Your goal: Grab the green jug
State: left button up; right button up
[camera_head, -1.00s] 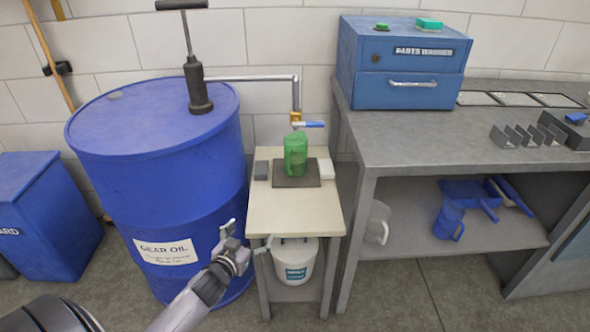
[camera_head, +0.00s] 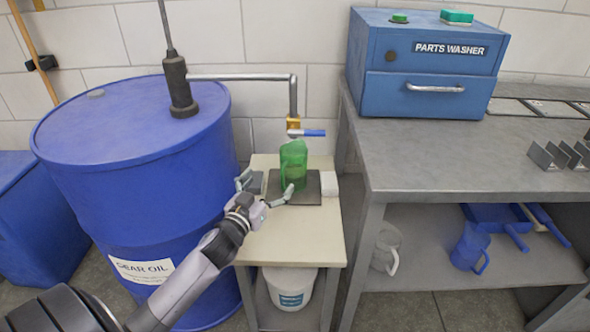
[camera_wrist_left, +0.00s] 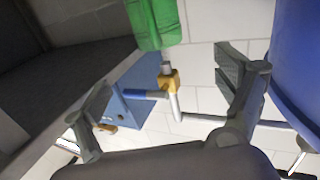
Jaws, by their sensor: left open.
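The green jug (camera_head: 294,164) stands upright on a dark mat (camera_head: 308,190) on a small cream-topped stand, below the brass tap with a blue lever. My left gripper (camera_head: 266,190) is open and empty, in front of and slightly left of the jug in the head view. One finger shows just below the jug, the other to its left; I cannot tell whether either touches it. In the left wrist view the jug (camera_wrist_left: 155,22) is at the top, and the open fingers of the left gripper (camera_wrist_left: 165,95) stand wide apart. My right gripper is out of view.
A large blue gear oil drum (camera_head: 140,180) with a hand pump (camera_head: 177,90) stands close left. The tap (camera_head: 294,125) hangs over the jug. A grey workbench (camera_head: 440,150) with a blue parts washer (camera_head: 425,65) is at right. A white bucket (camera_head: 290,288) sits below the stand.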

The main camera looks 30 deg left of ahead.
aim_at(287, 160)
pick_arm(q)
jog(key=w, duration=0.3)
jog(key=w+a, duration=0.1)
jog(key=w, duration=0.2)
jog(key=w+b, duration=0.1)
jog(key=w, duration=0.3)
jog(key=shift+a, duration=0.25)
jog(key=shift+w+a+b, duration=0.2)
jog(key=shift+w, duration=0.95)
jog(key=shift+w+a+b, duration=0.15)
jog(key=shift+w, duration=0.95)
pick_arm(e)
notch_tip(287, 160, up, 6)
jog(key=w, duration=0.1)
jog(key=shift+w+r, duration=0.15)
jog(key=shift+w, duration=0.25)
pick_arm(q)
jog(key=shift+c, duration=0.2)
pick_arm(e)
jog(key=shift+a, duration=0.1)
pick_arm(q)
jog(key=c, duration=1.9)
